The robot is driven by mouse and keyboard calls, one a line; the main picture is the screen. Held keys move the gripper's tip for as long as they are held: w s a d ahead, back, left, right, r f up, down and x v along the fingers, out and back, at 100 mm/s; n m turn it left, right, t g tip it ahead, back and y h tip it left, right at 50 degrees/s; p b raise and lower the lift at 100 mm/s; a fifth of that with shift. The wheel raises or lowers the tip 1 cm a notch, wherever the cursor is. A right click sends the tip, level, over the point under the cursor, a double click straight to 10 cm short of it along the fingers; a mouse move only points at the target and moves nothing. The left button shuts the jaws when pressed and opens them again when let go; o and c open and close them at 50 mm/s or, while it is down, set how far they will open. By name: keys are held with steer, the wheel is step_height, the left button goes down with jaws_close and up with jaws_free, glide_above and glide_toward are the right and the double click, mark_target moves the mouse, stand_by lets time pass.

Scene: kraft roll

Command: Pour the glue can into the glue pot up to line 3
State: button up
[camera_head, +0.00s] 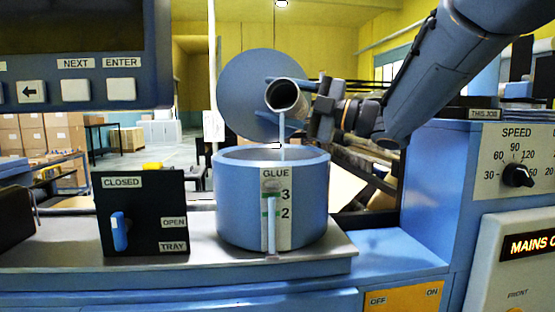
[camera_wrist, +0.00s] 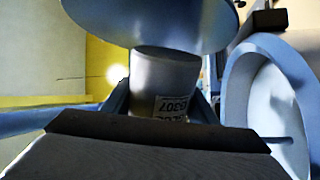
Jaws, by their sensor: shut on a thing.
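The glue can (camera_head: 289,97) is a grey metal cylinder, tilted with its mouth toward the left. My gripper (camera_head: 322,108) is shut on it, above the right part of the pot. A thin pale stream (camera_head: 282,135) falls from the can into the blue glue pot (camera_head: 232,205). The pot's front gauge (camera_head: 270,225) has green marks at 3 and 2; I cannot tell its level surely. The raised round lid (camera_head: 245,85) stands behind the can. In the wrist view, the can (camera_wrist: 165,75) shows a partly hidden label, and the pot (camera_wrist: 237,90) is at right.
A black panel (camera_head: 140,215) marked CLOSED, OPEN and TRAY, with a blue lever (camera_head: 119,232), stands left of the pot. A screen housing with buttons (camera_head: 75,90) is at upper left. A blue cabinet with a speed knob (camera_head: 517,176) is at right.

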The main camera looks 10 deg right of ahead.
steer(key=shift+s+a+r+n+b, duration=0.15)
steer(key=shift+s+r+n+b, duration=0.15)
steer(key=shift+n+b, duration=0.35)
stand_by(0.7)
steer(key=shift+m, duration=0.25)
steer(key=shift+w+d+f+m+p, duration=0.2)
steer(key=shift+w+m+p, duration=0.3)
steer(key=shift+p, duration=0.75)
steer(key=shift+d+r+m+p, duration=0.15)
steer(key=shift+m+p, duration=0.45)
steer(key=shift+p, duration=0.15)
steer(key=shift+r+m+t+p, duration=0.2)
steer(key=shift+m+t+p, duration=0.1)
steer(key=shift+m+p, duration=0.35)
steer(key=m+p, duration=0.1)
steer(key=f+m+h+p, duration=0.1)
steer(key=shift+w+m+p, duration=0.15)
steer(key=shift+m+p, duration=0.1)
steer(key=shift+p, duration=0.1)
steer(key=shift+f, duration=0.2)
steer(key=shift+r+m+t, duration=0.1)
steer(key=shift+m+t, duration=0.2)
